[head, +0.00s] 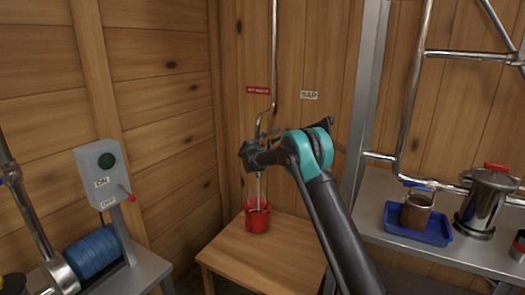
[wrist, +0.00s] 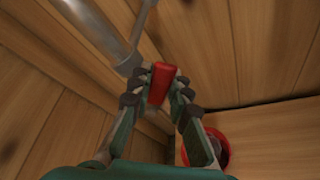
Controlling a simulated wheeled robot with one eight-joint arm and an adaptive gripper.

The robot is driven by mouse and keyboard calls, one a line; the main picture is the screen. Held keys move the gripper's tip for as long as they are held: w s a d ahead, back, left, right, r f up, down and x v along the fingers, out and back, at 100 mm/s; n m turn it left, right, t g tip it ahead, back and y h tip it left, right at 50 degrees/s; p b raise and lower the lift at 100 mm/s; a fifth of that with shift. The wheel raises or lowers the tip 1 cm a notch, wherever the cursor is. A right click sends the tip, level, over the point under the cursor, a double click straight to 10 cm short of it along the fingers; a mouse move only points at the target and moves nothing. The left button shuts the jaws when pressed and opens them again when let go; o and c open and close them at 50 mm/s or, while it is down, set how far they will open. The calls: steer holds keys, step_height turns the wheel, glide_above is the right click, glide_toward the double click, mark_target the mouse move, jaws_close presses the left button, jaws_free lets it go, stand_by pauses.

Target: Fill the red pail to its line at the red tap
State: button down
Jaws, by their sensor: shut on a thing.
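The red pail (head: 257,217) stands upright on a small wooden table, below the tap at the end of a metal pipe. A thin pale stream (head: 258,188) runs down from the tap area into the pail. The pail's level and its line cannot be made out. My gripper (head: 247,154) is at the tap and hides most of it in the head view. In the wrist view my gripper (wrist: 161,92) is shut on the red tap handle (wrist: 162,80). The pail also shows, partly hidden behind a finger, in the wrist view (wrist: 219,144).
A red label (head: 258,90) and a SAP label (head: 309,95) are on the wall. A switch box (head: 103,165) and blue coil (head: 92,252) are at left. A metal bench at right holds a blue tray (head: 432,231), a jar (head: 416,212) and a steel pot (head: 484,205).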

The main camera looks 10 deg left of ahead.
steer(key=shift+a+r+n, duration=0.1)
steer(key=shift+a+n, duration=0.05)
steer(key=shift+n, duration=0.15)
stand_by(0.4)
steer(key=c, duration=1.4)
jaws_free()
steer(key=v, duration=1.2)
steer(key=shift+a, duration=0.2)
steer(key=shift+o, duration=0.3)
steer(key=shift+w+r, duration=0.1)
